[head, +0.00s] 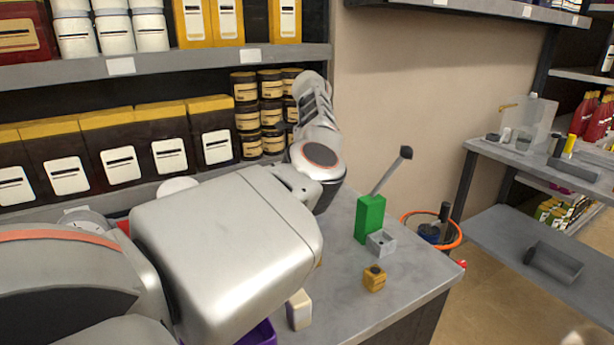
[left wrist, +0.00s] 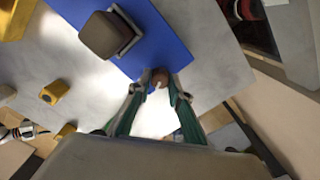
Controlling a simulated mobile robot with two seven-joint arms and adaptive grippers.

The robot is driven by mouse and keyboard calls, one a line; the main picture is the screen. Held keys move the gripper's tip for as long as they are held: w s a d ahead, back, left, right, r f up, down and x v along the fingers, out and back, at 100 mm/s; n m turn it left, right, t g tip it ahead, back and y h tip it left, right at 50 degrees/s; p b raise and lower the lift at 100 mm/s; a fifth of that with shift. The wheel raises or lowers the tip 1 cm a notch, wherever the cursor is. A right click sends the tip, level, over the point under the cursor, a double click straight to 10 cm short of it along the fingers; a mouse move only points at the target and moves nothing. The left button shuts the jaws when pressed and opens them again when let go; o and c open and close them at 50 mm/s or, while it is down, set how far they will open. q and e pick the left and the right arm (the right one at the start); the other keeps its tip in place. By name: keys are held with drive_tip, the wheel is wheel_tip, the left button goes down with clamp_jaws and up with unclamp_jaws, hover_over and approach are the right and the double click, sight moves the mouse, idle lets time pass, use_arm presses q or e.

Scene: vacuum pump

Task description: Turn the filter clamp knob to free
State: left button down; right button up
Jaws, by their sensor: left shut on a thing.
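In the left wrist view a small round reddish-brown knob (left wrist: 159,77) sits at the edge of a flat blue panel (left wrist: 165,35). My left gripper (left wrist: 160,84) has its two green-sided fingers closed on the knob, one fingertip on each side. A dark brown block (left wrist: 107,34) in a grey holder stands on the blue panel, apart from the fingers. In the head view my own left arm hides the left fingers, the knob and the panel. No marking of the knob's turn angle is readable. My right gripper does not show.
On the grey bench (head: 410,283) stand a green block (head: 369,218) with a tilted lever (head: 388,173), a small grey open box (head: 381,243) and a yellow block (head: 374,279). Shelves with boxes (head: 118,150) and dark jars (head: 246,118) stand behind my arm. An orange-rimmed bin (head: 455,233) is beyond the bench.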

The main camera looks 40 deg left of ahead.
use_arm(q)
drive_tip(key=shift+r+m+p, duration=0.2)
drive_tip(key=shift+m+p, duration=0.5)
drive_tip(key=shift+m, duration=0.5)
drive_tip(key=shift+d+m+p, duration=0.1)
drive_tip(key=shift+m+p, duration=0.2)
drive_tip(key=shift+m, duration=0.3)
drive_tip(key=shift+f+m, duration=0.15)
drive_tip(key=shift+m, duration=0.25)
drive_tip(key=shift+f+p, duration=0.1)
drive_tip(key=shift+p, duration=0.2)
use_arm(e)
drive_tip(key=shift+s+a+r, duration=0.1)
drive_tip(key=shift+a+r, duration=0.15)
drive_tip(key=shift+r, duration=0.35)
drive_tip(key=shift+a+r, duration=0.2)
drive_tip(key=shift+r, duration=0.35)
